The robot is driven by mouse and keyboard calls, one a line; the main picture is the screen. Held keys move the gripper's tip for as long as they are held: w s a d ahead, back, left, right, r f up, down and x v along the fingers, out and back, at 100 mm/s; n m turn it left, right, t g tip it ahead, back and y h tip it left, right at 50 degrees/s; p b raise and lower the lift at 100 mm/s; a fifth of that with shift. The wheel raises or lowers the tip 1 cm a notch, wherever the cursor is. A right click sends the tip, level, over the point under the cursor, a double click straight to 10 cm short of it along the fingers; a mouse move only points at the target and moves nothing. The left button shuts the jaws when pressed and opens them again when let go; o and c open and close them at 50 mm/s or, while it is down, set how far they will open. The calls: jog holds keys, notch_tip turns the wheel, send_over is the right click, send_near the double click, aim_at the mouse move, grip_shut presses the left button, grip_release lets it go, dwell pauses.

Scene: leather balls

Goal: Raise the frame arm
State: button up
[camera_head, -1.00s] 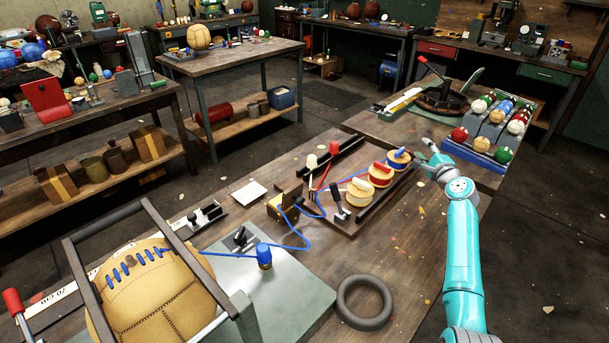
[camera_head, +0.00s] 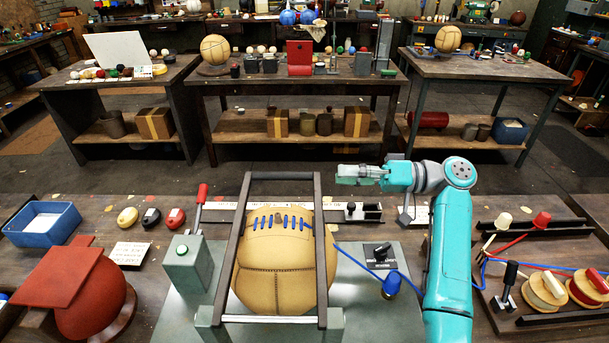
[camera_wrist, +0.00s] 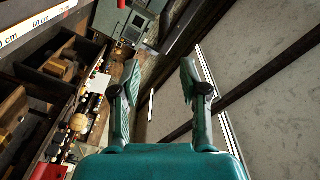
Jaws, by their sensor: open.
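The frame arm (camera_head: 237,250) is a dark rectangular frame lying over a tan leather ball (camera_head: 272,262) with blue lacing. Its far crossbar (camera_head: 283,176) is at the ball's far side. A lever with a red handle (camera_head: 202,193) stands left of the frame. My gripper (camera_head: 338,174) is right of the far crossbar, its fingers pointing left, apparently a little beyond the frame; the exact gap cannot be told. In the wrist view my gripper (camera_wrist: 160,72) has its two fingers spread, with nothing between them. Dark bars cross the right of that view.
A green-grey box with a green button (camera_head: 187,260) stands left of the frame. A red ball form (camera_head: 90,300) and a blue tray (camera_head: 42,223) are farther left. Spools (camera_head: 545,290) and a blue wire (camera_head: 350,256) are at right. Other tables stand across the floor.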

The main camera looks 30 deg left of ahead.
aim_at(292, 176)
jog(key=shift+n+g+h, duration=0.3)
jog(key=shift+n+g, duration=0.1)
jog(key=x, duration=1.1)
jog(key=shift+s+a+r, duration=0.1)
jog(key=shift+s+a, duration=0.1)
jog(key=shift+s, duration=0.2)
grip_shut()
